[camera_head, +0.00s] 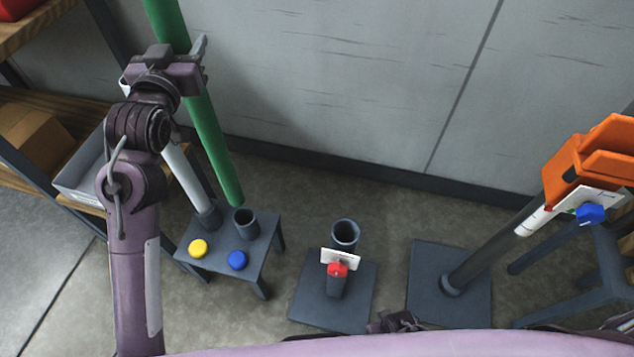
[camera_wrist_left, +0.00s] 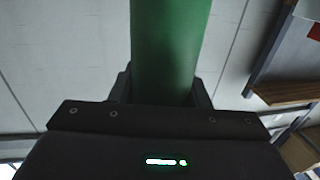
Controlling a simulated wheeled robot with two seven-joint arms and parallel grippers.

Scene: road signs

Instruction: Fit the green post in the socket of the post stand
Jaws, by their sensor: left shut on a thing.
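My left gripper (camera_head: 184,66) is shut around the long green post (camera_head: 208,137), well above its lower end. The post leans slightly in the head view, its lower end hanging near the dark empty socket (camera_head: 245,222) of a low table. I cannot tell the gap there. In the left wrist view the green post (camera_wrist_left: 170,45) runs up from between the fingers. The post stand (camera_head: 306,308), a dark square base, is right of the low table. Its open socket (camera_head: 345,235) is empty, with a red knob (camera_head: 338,269) and white plate in front. My right gripper is not seen.
The low table (camera_head: 220,262) holds a grey post (camera_head: 186,178), a yellow cap (camera_head: 198,248) and a blue cap (camera_head: 237,260). Right stands another base (camera_head: 420,299) with a leaning dark post and orange pieces (camera_head: 590,160) nearby. A wall is behind; shelves are left.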

